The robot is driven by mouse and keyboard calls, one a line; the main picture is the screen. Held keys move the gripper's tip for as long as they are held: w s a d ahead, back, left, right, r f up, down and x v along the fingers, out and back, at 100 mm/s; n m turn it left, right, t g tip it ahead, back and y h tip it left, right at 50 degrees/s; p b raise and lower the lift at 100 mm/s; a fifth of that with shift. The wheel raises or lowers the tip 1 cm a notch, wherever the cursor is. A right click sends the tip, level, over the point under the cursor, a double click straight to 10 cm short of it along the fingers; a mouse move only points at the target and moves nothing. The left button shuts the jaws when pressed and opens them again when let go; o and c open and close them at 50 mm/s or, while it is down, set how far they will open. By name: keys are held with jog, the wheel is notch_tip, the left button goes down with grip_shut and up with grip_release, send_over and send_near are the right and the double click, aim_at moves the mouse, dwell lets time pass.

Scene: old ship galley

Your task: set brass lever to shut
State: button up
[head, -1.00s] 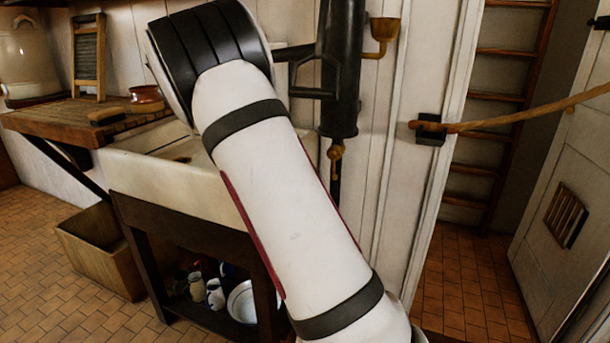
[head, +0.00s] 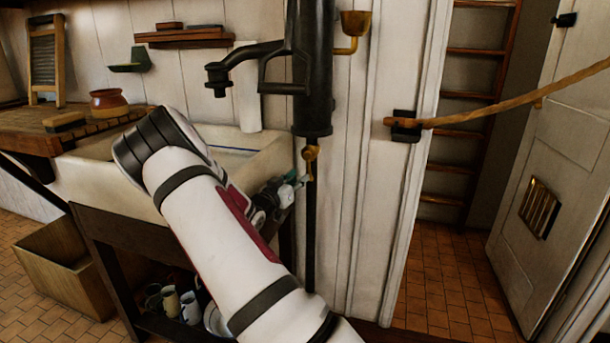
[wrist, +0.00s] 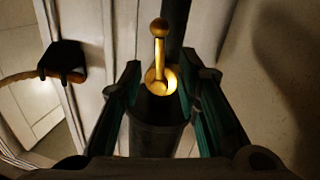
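The brass lever (head: 309,162) is at the lower end of a black pump cylinder (head: 313,75) on the wall, in front of a thin dark pipe. It hangs down in the head view. In the wrist view the brass lever (wrist: 159,52) shows as a round base with a stem and ball tip pointing up the picture. My gripper (head: 292,186) is just left of and below the lever in the head view. In the wrist view my gripper (wrist: 170,72) is open, with a finger on each side of the lever's base and clear gaps to it. Nothing is held.
A pale sink (head: 85,190) on a dark stand (head: 100,255) is behind my arm. The pump's black spout (head: 240,60) projects left above it.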

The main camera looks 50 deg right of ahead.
aim_at(309, 167)
jog(key=d, duration=0.2)
jog(key=w+d, duration=0.1)
jog(key=d, duration=0.2)
jog(key=shift+d, duration=0.3)
jog(key=shift+c, duration=0.2)
